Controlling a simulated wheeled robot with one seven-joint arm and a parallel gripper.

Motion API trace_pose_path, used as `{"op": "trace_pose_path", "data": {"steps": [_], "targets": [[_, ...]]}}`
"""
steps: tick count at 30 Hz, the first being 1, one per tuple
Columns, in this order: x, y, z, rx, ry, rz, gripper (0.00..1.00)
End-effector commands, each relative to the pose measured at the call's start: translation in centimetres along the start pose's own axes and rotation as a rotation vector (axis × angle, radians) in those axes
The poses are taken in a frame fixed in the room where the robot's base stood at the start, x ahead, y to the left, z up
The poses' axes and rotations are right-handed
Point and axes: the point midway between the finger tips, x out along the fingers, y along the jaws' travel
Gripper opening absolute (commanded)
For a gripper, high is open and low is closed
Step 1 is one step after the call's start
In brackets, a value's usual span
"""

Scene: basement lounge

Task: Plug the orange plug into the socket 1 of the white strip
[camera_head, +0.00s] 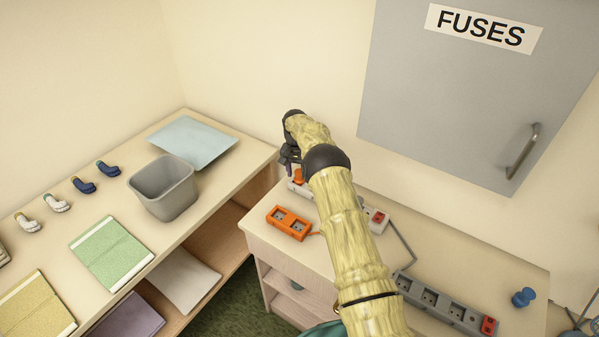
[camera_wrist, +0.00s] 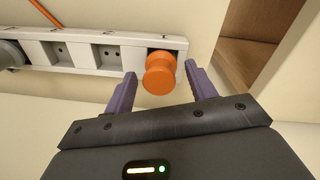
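The white strip (camera_head: 308,190) lies on the cabinet top near the wall, largely hidden behind my arm in the head view. In the wrist view the white strip (camera_wrist: 85,67) runs across the top with its sockets showing. The orange plug (camera_wrist: 159,73) stands at the strip's right-end socket; I cannot tell how deep it sits. It also shows in the head view (camera_head: 298,174), just below my gripper (camera_head: 290,157). In the wrist view my gripper (camera_wrist: 158,84) is open, with one purple finger on each side of the plug and gaps visible.
A grey plug (camera_wrist: 10,54) sits at the strip's other end. An orange socket block (camera_head: 289,222) lies in front of the strip. A grey strip (camera_head: 445,303) and blue plug (camera_head: 523,297) are to the right. A grey bin (camera_head: 163,187) stands on the left shelf.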

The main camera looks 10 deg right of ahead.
Motion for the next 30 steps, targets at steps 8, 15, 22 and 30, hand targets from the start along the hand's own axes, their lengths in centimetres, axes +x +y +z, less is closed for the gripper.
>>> {"op": "trace_pose_path", "data": {"steps": [8,15,22,30], "targets": [[-0.1,0.0,0.0,0.000,0.000,0.000,0.56],[-2.5,-0.1,-0.1,0.000,0.003,-0.001,0.56],[-7.0,-0.1,-0.1,0.000,0.004,-0.003,0.56],[-12.4,0.0,-0.1,-0.001,0.003,-0.001,0.56]]}}
